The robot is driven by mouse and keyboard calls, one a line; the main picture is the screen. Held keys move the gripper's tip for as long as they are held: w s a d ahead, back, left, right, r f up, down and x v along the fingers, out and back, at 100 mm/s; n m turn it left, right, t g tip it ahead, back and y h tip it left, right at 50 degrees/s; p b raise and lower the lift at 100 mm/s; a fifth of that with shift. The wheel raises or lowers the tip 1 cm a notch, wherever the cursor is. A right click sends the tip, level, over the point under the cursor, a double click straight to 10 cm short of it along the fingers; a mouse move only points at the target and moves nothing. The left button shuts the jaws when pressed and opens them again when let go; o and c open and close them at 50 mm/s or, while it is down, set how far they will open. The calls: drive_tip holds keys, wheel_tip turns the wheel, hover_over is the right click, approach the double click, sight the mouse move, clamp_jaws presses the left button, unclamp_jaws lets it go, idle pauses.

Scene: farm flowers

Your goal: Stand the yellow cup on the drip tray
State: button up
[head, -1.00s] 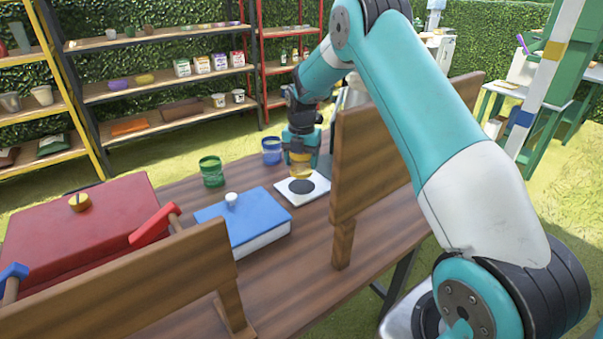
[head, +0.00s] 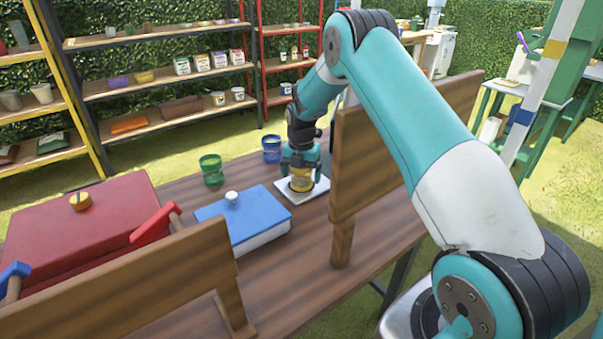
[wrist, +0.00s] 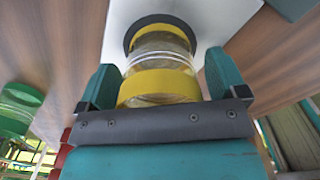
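The yellow cup (wrist: 160,85) is a clear glass with yellow bands. It is between the two fingers of my gripper (wrist: 162,75), which looks shut on it. In the head view the cup (head: 301,184) is below my gripper (head: 300,170), over the drip tray (head: 318,188). The tray is a white square plate with a dark round pad (wrist: 133,40). The cup looks upright and at the pad; whether its base touches is hard to tell. The cup and gripper hide most of the pad in the head view.
A green cup (head: 211,169) and a blue cup (head: 272,149) stand left of the tray. A blue box (head: 243,217) with a white knob is in front, and a red box (head: 85,225) is further left. A wooden panel (head: 385,150) rises close to the tray's right.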

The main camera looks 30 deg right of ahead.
drive_tip(key=shift+r, duration=0.1)
wheel_tip(320, 180, up, 12)
drive_tip(key=b, duration=0.1)
idle(0.4)
